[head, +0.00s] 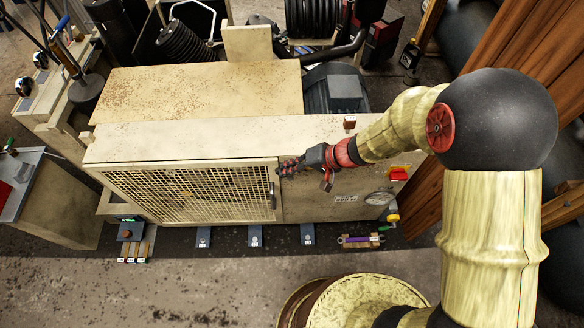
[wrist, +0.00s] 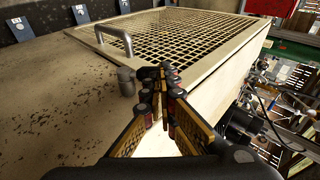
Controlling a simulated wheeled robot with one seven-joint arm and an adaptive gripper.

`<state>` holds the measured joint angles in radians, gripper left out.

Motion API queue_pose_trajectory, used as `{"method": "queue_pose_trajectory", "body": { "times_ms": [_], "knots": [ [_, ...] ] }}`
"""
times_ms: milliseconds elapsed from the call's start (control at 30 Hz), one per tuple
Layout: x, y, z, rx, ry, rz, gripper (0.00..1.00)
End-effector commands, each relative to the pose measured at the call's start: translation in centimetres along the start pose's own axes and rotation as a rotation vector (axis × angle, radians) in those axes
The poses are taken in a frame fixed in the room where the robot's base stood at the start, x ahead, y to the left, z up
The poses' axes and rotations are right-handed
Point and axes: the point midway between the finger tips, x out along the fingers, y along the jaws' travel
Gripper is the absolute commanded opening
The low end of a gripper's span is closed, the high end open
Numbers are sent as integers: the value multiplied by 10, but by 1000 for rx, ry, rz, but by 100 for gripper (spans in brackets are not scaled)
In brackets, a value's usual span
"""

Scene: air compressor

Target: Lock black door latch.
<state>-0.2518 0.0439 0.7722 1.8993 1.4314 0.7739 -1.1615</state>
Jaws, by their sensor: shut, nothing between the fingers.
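The mesh door (head: 190,194) on the front of the beige compressor cabinet appears closed, lying flush with the cabinet front. A dark upright handle (head: 272,195) is at its right edge; it shows as a grey bar handle (wrist: 117,38) in the wrist view. A short dark grey cylinder (wrist: 126,82) stands on the panel beside the door edge and looks like the latch; its locked or unlocked state is unclear. My gripper (head: 288,167) is shut and empty near the door's upper right corner. In the wrist view its fingertips (wrist: 165,78) are just right of the cylinder, apparently apart from it.
The cabinet top (head: 225,137) is just above my gripper. A red switch (head: 399,173) and a round gauge (head: 379,198) are on the right front panel. Blue tags (head: 255,236) lie along the floor in front. The floor before the cabinet is mostly clear.

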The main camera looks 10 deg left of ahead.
Motion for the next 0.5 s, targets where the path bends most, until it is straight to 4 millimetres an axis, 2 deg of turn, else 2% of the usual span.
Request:
{"method": "queue_pose_trajectory", "body": {
  "times_ms": [33, 200, 500],
  "knots": [
    [2, -7, 1, -17, -3, 42, 0],
    [10, -14, 3, -47, -3, 202, 0],
    [22, -17, 5, -81, -3, 391, 0]
  ]
}}
